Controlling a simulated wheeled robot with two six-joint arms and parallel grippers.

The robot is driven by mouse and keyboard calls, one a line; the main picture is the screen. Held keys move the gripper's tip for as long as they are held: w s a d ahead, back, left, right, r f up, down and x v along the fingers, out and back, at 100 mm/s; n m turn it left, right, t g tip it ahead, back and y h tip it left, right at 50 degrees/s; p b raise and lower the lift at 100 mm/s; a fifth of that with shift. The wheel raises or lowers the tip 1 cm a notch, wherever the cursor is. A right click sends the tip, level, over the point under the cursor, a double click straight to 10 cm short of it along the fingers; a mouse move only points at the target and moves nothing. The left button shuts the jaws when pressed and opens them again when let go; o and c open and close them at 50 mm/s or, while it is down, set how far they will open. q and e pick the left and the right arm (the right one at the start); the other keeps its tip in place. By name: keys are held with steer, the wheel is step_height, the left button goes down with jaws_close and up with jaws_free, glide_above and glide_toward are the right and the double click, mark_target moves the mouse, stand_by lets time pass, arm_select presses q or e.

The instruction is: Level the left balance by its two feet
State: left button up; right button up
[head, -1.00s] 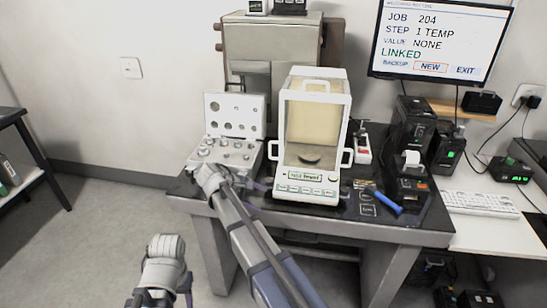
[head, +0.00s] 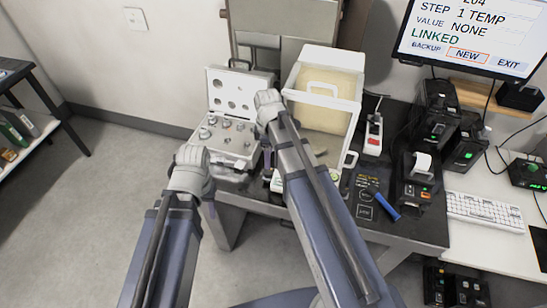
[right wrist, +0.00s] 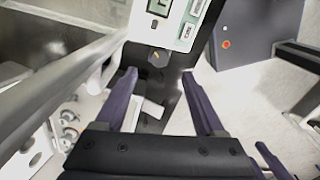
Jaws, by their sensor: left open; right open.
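The left balance (head: 325,115) is a white, glass-sided case with a top handle; my right arm hides much of its front. In the right wrist view, its front panel (right wrist: 172,22) is at the top, with a round dark foot knob (right wrist: 158,58) below it. My right gripper (right wrist: 160,79) is open, its two purple fingers pointing at the knob, one to each side and short of it. No grip on it shows. My left gripper (head: 207,190) is by the table's front left, below the weight case; its fingers are mostly hidden. The second foot is not clearly visible.
An open case of metal weights (head: 228,138) stands left of the balance, close to both arms. A red-and-white device (head: 373,135), a blue pen-like item (head: 385,206) and a black printer (head: 415,180) are to the right. A monitor (head: 470,40) hangs behind.

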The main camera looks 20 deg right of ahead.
mark_target(269, 171)
steer(key=shift+f, duration=0.1)
step_height(269, 171, down, 8)
steer(key=b, duration=0.8)
steer(key=shift+r, duration=0.2)
steer(key=shift+c, duration=0.2)
jaws_close()
